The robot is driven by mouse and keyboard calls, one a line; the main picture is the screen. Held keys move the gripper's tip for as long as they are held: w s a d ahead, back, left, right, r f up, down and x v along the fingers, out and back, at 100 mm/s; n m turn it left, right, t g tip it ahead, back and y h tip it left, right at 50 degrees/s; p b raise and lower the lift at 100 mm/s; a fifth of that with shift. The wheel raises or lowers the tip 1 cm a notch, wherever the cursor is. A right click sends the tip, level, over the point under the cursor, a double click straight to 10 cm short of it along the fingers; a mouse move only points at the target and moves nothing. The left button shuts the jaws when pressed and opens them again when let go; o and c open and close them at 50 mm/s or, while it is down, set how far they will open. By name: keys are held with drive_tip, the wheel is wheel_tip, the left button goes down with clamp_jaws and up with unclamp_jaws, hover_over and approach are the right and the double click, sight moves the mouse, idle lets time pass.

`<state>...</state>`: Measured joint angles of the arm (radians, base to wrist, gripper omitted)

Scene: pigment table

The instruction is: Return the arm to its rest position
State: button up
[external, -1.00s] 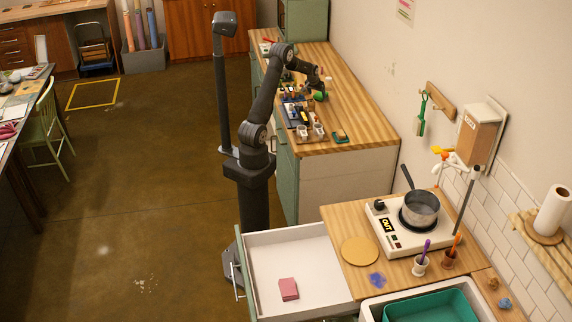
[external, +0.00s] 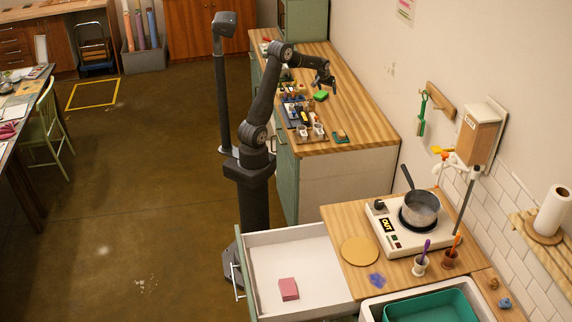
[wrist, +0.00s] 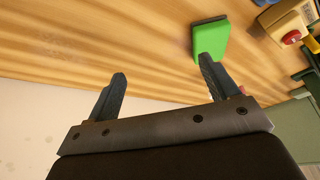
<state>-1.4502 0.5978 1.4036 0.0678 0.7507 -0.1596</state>
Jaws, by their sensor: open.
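My gripper (external: 330,84) is above the far wooden counter (external: 362,118) in the external view, held out to the right of my upright column. In the wrist view my gripper (wrist: 163,85) shows two dark fingers spread apart with nothing between them. A green block with a dark edge (wrist: 209,38) lies on the counter just beyond the right fingertip. The green block (external: 321,96) also shows in the external view, below and slightly left of the fingers, apart from them.
Several small items and a tray with white cups (external: 318,130) stand on the counter near my arm. A yellow device with a red button (wrist: 291,38) shows in the wrist view. An open drawer (external: 325,275) holds a pink block. A pot (external: 421,211) stands on the hot plate.

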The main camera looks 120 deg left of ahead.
wheel_tip(320, 180, up, 6)
drive_tip(key=w, duration=0.2)
drive_tip(key=w+d+m+t, duration=0.1)
drive_tip(key=w+d+m, duration=0.1)
drive_tip(key=w+d, duration=0.4)
drive_tip(key=w+d+m+t, duration=0.1)
drive_tip(key=w+d+m, duration=0.2)
drive_tip(key=w, duration=1.3)
drive_tip(key=w+d+m+h, duration=0.1)
drive_tip(key=w+d+m, duration=0.1)
drive_tip(key=w+d, duration=0.8)
drive_tip(key=shift+w+f+m+t, duration=0.15)
drive_tip(key=shift+w+m+t, duration=0.25)
drive_tip(key=shift+w, duration=0.2)
drive_tip(key=o, duration=0.4)
drive_tip(key=shift+o, duration=0.2)
